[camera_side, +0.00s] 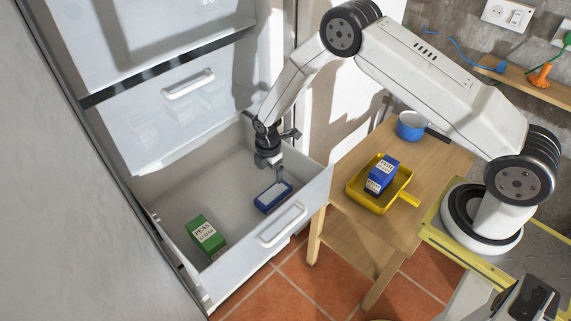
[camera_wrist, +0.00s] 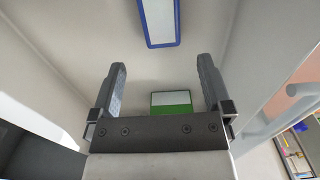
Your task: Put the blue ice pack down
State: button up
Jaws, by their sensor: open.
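The blue ice pack (camera_side: 264,204), a flat blue block with a pale top, lies in the open freezer drawer (camera_side: 165,195) near its front wall. The ice pack also shows at the top edge of the wrist view (camera_wrist: 148,30), partly cut off and beyond my fingertips. My gripper (camera_side: 279,168) is over the drawer just above the ice pack in the side view. In the wrist view my gripper (camera_wrist: 162,66) is open, its two fingers wide apart with nothing held between them.
A green peas box (camera_side: 205,236) lies at the drawer's left end; it also shows in the wrist view (camera_wrist: 171,108). A wooden table (camera_side: 345,222) on the right bears a yellow tray (camera_side: 361,201) holding a blue box (camera_side: 381,176), and a blue bowl (camera_side: 411,126). The drawer floor's middle is clear.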

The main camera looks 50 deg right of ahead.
dwell(0.3)
jog(key=s+d+r+m+t, duration=0.1)
jog(key=s+r+m, duration=0.25)
jog(key=r, duration=0.35)
jog(key=s+d+r+m, duration=0.1)
jog(key=s+r+m, duration=0.2)
jog(key=r+m, duration=0.35)
jog(key=s+d+r+m+t, duration=0.1)
jog(key=s+r+m, duration=0.7)
jog(key=s, duration=0.6)
jog(key=shift+s+d+r+t, duration=0.25)
jog(key=shift+s+r+t, duration=0.05)
jog(key=shift+r, duration=0.65)
